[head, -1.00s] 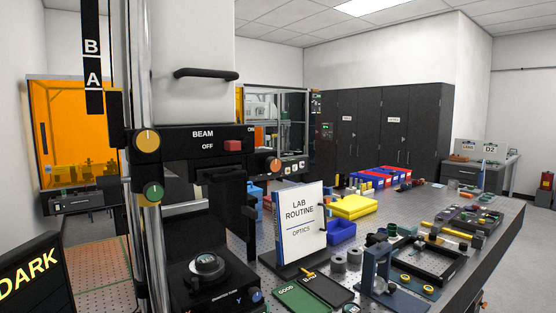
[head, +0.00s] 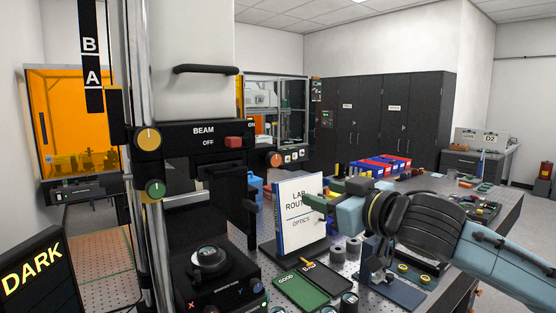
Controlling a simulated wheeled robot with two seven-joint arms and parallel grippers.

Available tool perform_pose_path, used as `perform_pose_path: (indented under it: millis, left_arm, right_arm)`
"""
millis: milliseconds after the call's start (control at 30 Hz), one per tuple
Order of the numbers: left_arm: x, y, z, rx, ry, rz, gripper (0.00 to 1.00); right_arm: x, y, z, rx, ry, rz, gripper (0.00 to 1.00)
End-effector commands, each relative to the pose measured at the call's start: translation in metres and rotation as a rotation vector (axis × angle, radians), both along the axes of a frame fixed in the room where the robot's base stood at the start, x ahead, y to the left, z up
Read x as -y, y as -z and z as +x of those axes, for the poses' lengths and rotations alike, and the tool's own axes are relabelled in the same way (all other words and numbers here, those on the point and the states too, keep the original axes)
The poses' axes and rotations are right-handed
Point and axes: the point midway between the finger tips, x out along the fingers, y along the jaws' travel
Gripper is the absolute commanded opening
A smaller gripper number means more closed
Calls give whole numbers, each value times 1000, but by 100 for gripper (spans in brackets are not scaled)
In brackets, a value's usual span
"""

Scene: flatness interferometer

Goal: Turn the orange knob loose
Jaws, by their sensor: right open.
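A larger amber-yellow knob (head: 148,139) and a green knob (head: 155,188) are on the chrome column at left. My right gripper (head: 314,193) comes in from the right, open, with its fingers pointing left. It is in front of the LAB ROUTINE sign (head: 298,217), lower and to the right of the orange knob, apart from it in the picture. My left gripper is not in view.
The interferometer's chrome column (head: 136,250) and black stage (head: 210,262) fill the left foreground. Green and black GOOD/BAD trays (head: 300,288) lie before the sign. Blue and red bins (head: 375,168) stand behind my right arm, which covers part of the bench.

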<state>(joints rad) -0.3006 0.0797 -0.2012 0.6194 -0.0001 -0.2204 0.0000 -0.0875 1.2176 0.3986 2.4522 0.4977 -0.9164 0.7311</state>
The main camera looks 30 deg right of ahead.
Motion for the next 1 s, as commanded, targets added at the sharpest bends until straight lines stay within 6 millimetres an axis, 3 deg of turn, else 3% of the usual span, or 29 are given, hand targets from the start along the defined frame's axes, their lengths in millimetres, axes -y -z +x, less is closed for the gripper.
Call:
perform_pose_path:
  millis: [33, 100, 200, 467, 1000]
  left_arm:
    - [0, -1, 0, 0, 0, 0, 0]
    - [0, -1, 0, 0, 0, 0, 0]
    - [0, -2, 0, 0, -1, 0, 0]
    - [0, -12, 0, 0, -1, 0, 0]
    - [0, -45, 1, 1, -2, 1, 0]
  right_arm:
    - [-7, -18, -3, 29, -21, -12, 52]
    - [-15, -33, -7, 54, -44, -15, 52]
    - [-20, -43, -9, 71, -57, -15, 52]
    - [-21, -46, 3, 72, -60, -11, 52]
    - [-25, -46, 46, 72, -59, -11, 52]
